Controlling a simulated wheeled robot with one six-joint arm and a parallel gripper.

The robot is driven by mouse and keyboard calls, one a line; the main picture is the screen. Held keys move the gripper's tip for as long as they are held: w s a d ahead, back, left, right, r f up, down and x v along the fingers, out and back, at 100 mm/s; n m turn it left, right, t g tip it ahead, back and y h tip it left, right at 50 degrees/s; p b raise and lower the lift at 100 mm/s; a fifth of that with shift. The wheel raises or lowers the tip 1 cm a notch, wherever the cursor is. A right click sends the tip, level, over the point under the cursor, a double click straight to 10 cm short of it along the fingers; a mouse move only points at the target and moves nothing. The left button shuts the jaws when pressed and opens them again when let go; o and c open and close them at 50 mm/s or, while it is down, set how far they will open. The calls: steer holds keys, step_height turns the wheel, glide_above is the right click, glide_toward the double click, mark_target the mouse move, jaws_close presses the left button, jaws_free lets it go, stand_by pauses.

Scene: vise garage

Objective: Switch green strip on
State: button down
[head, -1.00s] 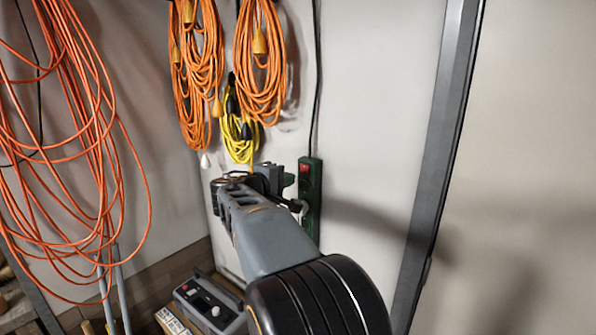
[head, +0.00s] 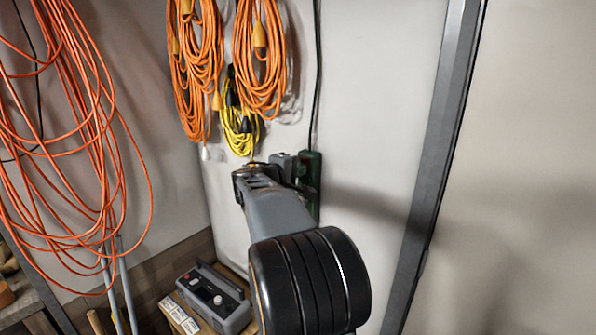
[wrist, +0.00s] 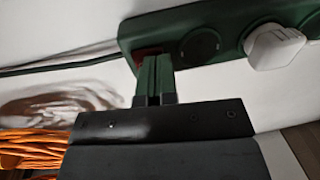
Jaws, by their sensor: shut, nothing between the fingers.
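The green power strip (head: 313,205) is fixed upright on the pale wall, mostly hidden behind my arm in the head view. It fills the top of the wrist view (wrist: 225,30), with an empty round socket and a white plug (wrist: 275,46) in it. Its dark red switch (wrist: 146,52) sits at the end nearest the cord, partly hidden by my fingers. My gripper (wrist: 154,60) is shut and empty, its green fingertips right at the switch. I cannot tell whether they touch or press it. The head view shows my gripper (head: 302,168) over the strip's upper end.
Orange cord coils (head: 260,60) and a yellow coil (head: 240,128) hang on the wall above left. A large orange cord (head: 70,150) hangs at the left. A grey box with knobs (head: 212,298) stands below. A grey metal post (head: 430,170) rises at the right.

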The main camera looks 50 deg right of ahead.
steer(key=f+b, duration=0.1)
steer(key=b, duration=0.2)
steer(key=shift+d+f+h, duration=0.1)
steer(key=shift+f+h, duration=0.05)
steer(key=shift+h, duration=0.15)
steer(key=b, duration=0.3)
steer(key=shift+d+h+b, duration=0.1)
steer(key=shift+h+b, duration=0.25)
steer(key=shift+h, duration=0.05)
steer(key=shift+r+b, duration=0.2)
steer(key=shift+b, duration=0.15)
steer(key=shift+r+p, duration=0.3)
steer(key=shift+p, duration=0.15)
steer(key=s+a+f+b, duration=0.1)
steer(key=a+b, duration=0.4)
steer(key=a, duration=0.9)
steer(key=shift+f, duration=0.25)
steer(key=shift+s, duration=0.1)
